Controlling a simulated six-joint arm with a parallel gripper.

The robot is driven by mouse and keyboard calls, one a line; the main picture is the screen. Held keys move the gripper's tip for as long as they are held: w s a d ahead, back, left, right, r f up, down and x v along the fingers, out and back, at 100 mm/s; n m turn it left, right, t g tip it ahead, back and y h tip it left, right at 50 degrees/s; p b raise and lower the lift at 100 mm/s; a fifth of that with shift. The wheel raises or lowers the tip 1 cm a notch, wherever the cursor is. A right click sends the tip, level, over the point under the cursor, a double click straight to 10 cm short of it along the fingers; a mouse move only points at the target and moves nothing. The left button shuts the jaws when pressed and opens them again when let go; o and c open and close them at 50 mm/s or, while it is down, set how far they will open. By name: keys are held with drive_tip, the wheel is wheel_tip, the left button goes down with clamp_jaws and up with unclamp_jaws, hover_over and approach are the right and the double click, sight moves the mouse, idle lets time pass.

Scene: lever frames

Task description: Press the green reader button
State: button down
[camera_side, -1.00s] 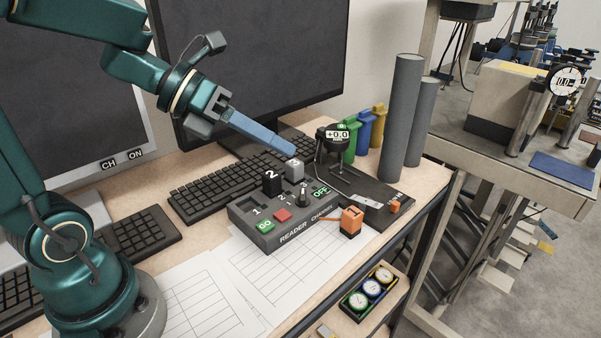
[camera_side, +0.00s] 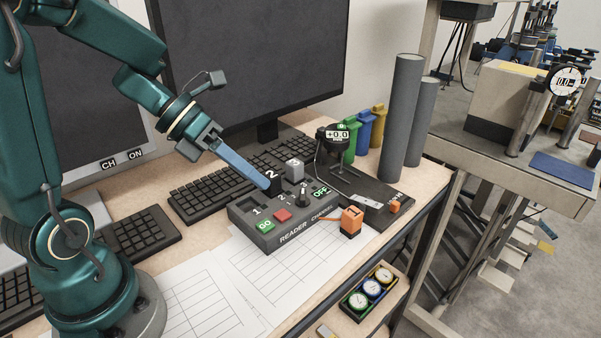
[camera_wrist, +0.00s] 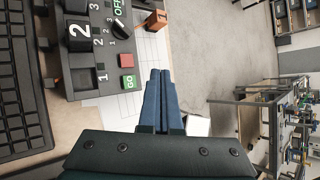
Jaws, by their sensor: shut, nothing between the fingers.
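The green button (camera_side: 265,225) marked GO sits at the front left corner of the dark reader box (camera_side: 286,232).
An orange block (camera_side: 351,220) and a black gauge stand (camera_side: 334,150) are to the right. A keyboard (camera_side: 215,185) lies behind; paper sheets (camera_side: 285,270) lie in front.

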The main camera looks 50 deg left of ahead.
sight(258, 225)
drive_tip(key=shift+f, duration=3.3)
drive_tip(key=shift+f, duration=0.15)
drive_tip(key=shift+f, duration=0.3)
drive_tip(key=shift+f, duration=0.35)
drive_tip(key=shift+r, duration=0.8)
drive_tip(key=shift+r, duration=2.55)
